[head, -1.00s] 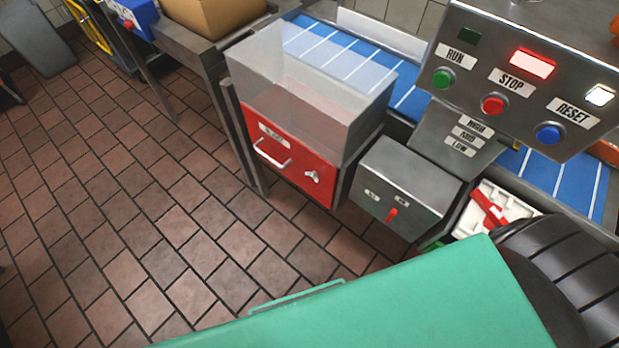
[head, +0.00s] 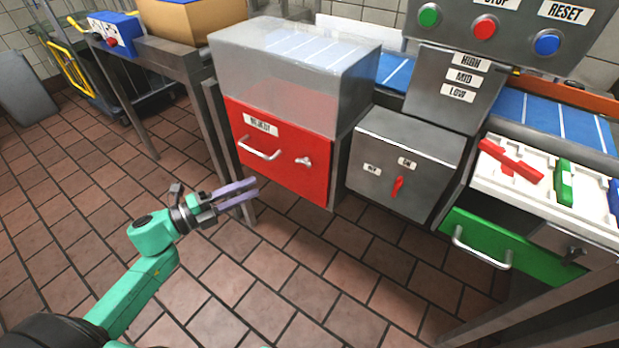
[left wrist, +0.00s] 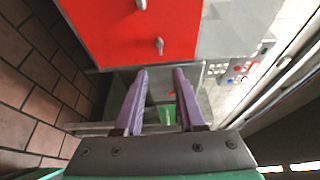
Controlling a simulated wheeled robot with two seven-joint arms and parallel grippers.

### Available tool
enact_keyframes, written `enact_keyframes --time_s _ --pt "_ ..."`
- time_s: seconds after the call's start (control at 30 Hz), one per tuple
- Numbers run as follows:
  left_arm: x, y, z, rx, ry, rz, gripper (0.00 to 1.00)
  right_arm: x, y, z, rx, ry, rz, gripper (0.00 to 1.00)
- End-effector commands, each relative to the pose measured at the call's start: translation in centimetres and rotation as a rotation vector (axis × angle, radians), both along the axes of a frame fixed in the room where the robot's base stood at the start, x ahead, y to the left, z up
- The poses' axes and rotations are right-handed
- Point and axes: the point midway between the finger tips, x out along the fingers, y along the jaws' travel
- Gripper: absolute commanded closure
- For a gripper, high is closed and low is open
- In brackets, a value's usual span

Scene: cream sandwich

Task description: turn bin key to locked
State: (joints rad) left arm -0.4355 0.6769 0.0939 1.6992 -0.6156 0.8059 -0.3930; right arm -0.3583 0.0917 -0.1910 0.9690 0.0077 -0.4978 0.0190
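The red reject bin (head: 275,150) has a clear cover on top, a bar handle and a small silver key (head: 303,161) at the right of its front. The key also shows in the left wrist view (left wrist: 159,46); its lock marking is too small to read. My left gripper (head: 254,190) is in front of the bin's lower left part, with its purple fingers apart and nothing between them. In the left wrist view the fingers (left wrist: 161,74) point toward the bin, below the key and apart from it. My right gripper is not in view.
A grey switch box (head: 400,165) with a red knob stands right of the bin. Further right are a green drawer (head: 500,245) and a white tray (head: 545,200) with coloured pieces. A metal table leg (head: 226,150) stands left of the bin. The tiled floor in front is clear.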

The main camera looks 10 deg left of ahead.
Motion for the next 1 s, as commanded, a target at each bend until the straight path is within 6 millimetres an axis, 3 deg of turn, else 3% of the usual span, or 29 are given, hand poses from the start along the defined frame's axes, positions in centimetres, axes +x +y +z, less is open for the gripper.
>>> enact_keyframes --time_s 0.43,0.6,0.83,0.87,0.93,1.0 --pt "8.1 -7.7 0.2 -0.005 -0.001 0.004 0.61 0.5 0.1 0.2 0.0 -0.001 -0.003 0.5" --pt "9.3 -8.9 0.1 -0.004 0.003 0.005 0.61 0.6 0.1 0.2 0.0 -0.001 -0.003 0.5" --pt "9.4 -9.0 0.1 -0.004 0.003 0.005 0.61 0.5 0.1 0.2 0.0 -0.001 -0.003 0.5" --pt "9.4 -9.0 0.1 -0.004 0.003 0.005 0.69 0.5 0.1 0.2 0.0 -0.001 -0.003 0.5" --pt "9.4 -9.0 0.0 -0.004 0.003 0.005 0.96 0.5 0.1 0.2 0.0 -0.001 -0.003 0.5" --pt "9.4 -9.0 0.0 -0.004 0.003 0.005 1.0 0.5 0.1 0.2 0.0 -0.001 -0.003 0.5"
